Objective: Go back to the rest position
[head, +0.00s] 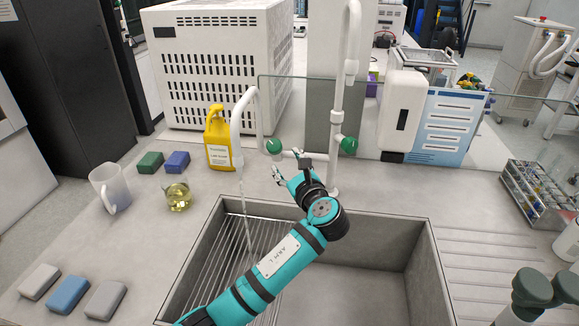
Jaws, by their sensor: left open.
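My left arm, teal with black bands, reaches up across the sink (430,290) from the bottom of the head view. Its gripper (284,172) is open and empty, just behind the sink's back edge, close to the base of the white tap (333,172). The tap has two green knobs, one on the left (273,146) and one on the right (348,146). The gripper sits just below the left knob; I cannot tell whether it touches the tap. A thin pale stream, like water, hangs below the curved spout (237,130). My right gripper is not in view.
A yellow jug (217,140), sponges (150,162), a small glass vessel (178,197) and a beaker (110,188) stand left of the sink. More sponges (68,294) lie at front left. A glass panel (290,100) stands behind. A tube rack (540,192) is at right.

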